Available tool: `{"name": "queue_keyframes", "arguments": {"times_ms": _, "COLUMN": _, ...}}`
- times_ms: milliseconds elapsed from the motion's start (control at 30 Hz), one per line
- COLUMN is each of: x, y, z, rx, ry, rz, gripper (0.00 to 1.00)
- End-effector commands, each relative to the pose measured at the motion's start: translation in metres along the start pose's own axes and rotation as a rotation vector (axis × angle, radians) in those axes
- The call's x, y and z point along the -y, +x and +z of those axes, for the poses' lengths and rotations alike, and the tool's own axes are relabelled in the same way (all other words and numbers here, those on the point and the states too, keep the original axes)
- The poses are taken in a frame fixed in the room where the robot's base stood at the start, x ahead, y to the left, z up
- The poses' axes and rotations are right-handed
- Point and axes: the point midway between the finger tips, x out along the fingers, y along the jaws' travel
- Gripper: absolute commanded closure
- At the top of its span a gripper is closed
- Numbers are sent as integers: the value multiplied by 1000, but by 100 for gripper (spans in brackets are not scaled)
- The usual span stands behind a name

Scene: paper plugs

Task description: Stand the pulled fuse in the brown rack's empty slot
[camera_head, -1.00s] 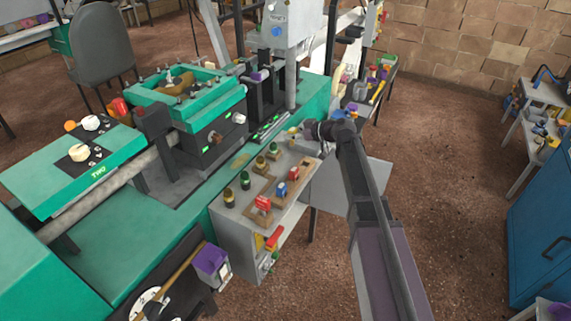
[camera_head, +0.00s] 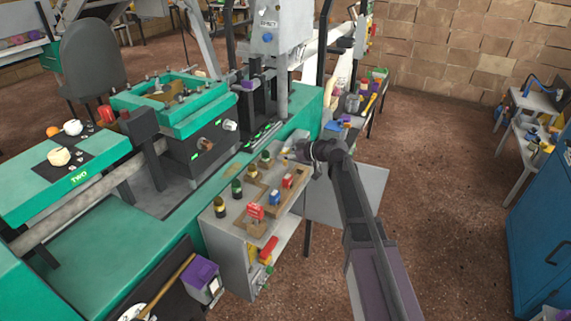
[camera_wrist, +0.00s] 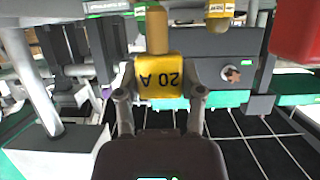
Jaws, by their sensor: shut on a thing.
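My gripper (camera_wrist: 160,100) is shut on a yellow fuse marked "20 A" (camera_wrist: 158,68), whose label reads upside down in the wrist view. In the head view my gripper (camera_head: 298,153) is over the far end of the grey cabinet top; the fuse is too small to make out there. The brown rack (camera_head: 257,229) lies on that top, nearer than my gripper. I cannot make out the empty slot.
Several dark green and yellow-topped pieces (camera_head: 237,188) stand along the cabinet top's left side. The green machine (camera_head: 195,185) borders it on the left. In the wrist view a large red block (camera_wrist: 298,32) is at the upper right. Open floor (camera_head: 440,180) lies to the right.

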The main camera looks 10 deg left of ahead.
Motion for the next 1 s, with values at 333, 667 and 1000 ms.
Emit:
{"name": "queue_keyframes", "arguments": {"times_ms": 333, "x": 0, "y": 4, "z": 10, "rx": 0, "ry": 0, "rz": 0, "gripper": 82}}
{"name": "queue_keyframes", "arguments": {"times_ms": 667, "x": 0, "y": 14, "z": 33, "rx": 0, "ry": 0, "rz": 0, "gripper": 82}}
{"name": "queue_keyframes", "arguments": {"times_ms": 1000, "x": 0, "y": 14, "z": 35, "rx": 0, "ry": 0, "rz": 0, "gripper": 82}}
